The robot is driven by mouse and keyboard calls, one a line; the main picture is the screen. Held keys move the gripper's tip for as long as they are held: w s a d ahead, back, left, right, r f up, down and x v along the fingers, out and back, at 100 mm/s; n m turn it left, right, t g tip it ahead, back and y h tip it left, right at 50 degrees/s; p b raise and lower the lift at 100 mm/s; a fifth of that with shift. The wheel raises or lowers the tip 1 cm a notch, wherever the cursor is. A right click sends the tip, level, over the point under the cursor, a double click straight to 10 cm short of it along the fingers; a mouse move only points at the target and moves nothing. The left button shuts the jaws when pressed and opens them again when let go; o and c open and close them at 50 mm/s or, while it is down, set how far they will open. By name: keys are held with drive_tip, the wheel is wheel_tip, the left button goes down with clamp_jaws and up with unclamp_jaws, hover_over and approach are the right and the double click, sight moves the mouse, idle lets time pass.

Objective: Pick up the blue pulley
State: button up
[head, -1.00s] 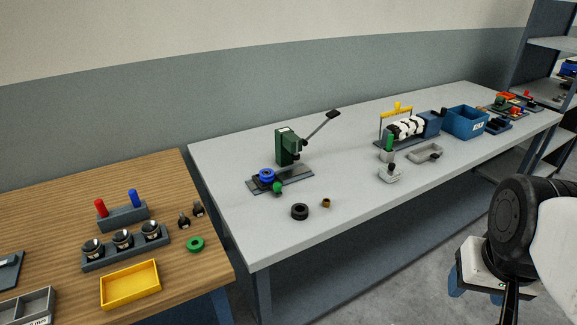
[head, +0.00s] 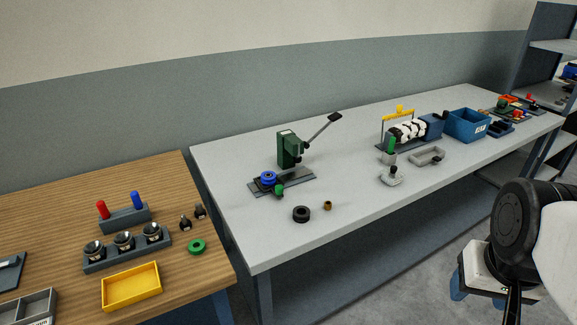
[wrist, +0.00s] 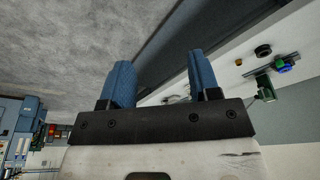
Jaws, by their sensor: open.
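The blue pulley (head: 268,178) sits on the dark base plate of a green lever press (head: 289,150) on the grey table. It also shows small in the wrist view (wrist: 284,67), near the right edge beside the green press. My gripper (head: 480,297) is at the lower right of the head view, in front of the grey table and well away from the pulley. In the wrist view its two blue fingers (wrist: 163,70) stand wide apart with nothing between them.
A black ring (head: 301,214), a small brass bush (head: 328,206) and a green knob (head: 279,191) are near the press. A wooden table (head: 60,220) stands left with a yellow tray (head: 131,287) and a green ring (head: 197,247). The grey table's front middle is clear.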

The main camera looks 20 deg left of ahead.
drive_tip(key=o, duration=0.5)
drive_tip(key=shift+o, duration=0.2)
